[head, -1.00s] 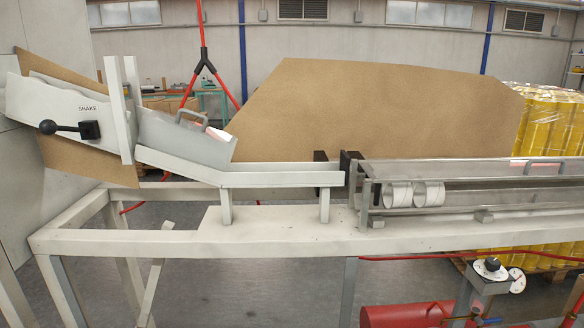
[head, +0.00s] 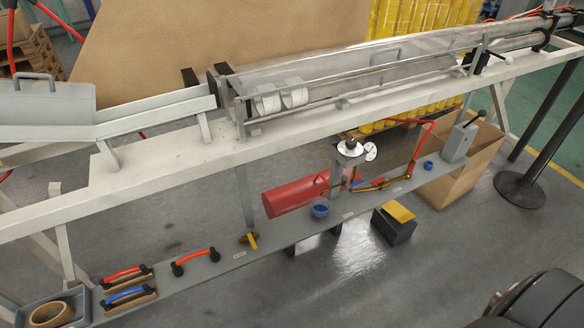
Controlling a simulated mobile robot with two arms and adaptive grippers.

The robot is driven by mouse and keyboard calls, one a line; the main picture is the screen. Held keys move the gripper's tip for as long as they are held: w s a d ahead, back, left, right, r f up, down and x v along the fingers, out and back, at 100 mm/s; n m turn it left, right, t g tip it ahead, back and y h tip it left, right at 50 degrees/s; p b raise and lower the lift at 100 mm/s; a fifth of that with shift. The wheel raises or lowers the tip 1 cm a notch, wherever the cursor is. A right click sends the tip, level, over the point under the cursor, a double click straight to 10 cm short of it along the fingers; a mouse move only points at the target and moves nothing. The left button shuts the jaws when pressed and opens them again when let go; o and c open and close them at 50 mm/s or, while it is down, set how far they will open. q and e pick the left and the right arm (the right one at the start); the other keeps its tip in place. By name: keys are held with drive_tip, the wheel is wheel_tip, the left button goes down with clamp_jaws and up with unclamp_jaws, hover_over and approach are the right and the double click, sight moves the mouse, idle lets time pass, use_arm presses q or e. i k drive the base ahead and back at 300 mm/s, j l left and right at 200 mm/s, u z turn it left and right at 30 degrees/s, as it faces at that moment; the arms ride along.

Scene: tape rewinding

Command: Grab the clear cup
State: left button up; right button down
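I cannot make out a clear cup in the head view. A small blue cup-like piece (head: 320,209) sits on the low grey shelf (head: 218,262), below the red cylinder (head: 291,199). A smaller blue piece (head: 428,165) lies further right on the same shelf. Two white rolls (head: 280,98) rest at the left end of the long clear-covered trough (head: 375,60). Neither of my grippers shows in the view.
Red and blue handles (head: 126,282), a tape roll in a grey tray (head: 51,313) and a yellow-handled tool (head: 252,240) line the shelf's left part. A black and yellow pedal (head: 396,217), a cardboard box (head: 462,160) and a black post base (head: 520,189) stand on the floor.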

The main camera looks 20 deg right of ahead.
sight(320, 207)
drive_tip(key=l+z, duration=0.5)
drive_tip(key=z, duration=0.2)
drive_tip(key=i+l+z, duration=0.1)
drive_tip(key=z, duration=0.25)
drive_tip(key=l, duration=0.1)
